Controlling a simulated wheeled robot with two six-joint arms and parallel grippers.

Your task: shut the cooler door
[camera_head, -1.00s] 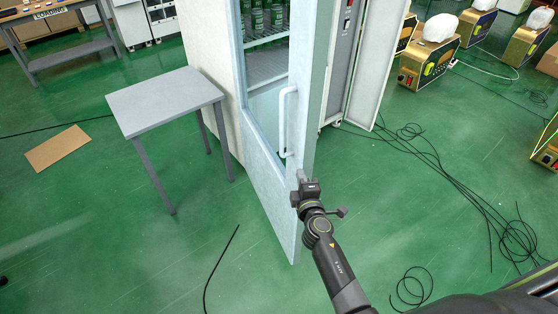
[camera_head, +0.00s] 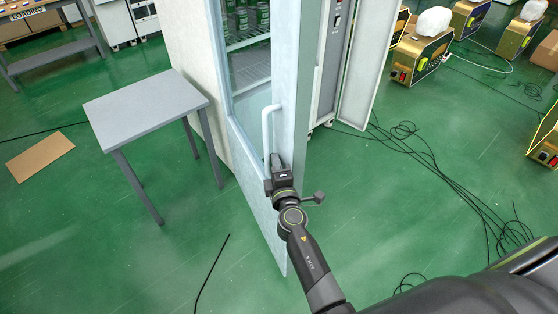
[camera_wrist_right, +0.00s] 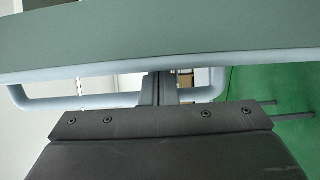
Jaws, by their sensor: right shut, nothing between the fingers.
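The cooler door (camera_head: 256,200) is a tall pale-blue framed panel with a window, standing open. Its white bar handle (camera_head: 266,125) is upright on the panel. My right gripper (camera_head: 274,160) is shut and empty, with its fingertips at the lower end of the handle, close to the door; I cannot tell if they touch it. In the right wrist view the shut fingers (camera_wrist_right: 157,88) point at the door edge (camera_wrist_right: 130,62), and the handle loop (camera_wrist_right: 70,102) shows behind them. My left gripper is not in view.
Cans (camera_head: 242,18) stand on shelves behind the door window. A small grey table (camera_head: 148,108) stands left of the cooler. A grey cabinet (camera_head: 365,60) stands open to the right. Black cables (camera_head: 440,170) lie on the green floor at right. Floor in front is mostly clear.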

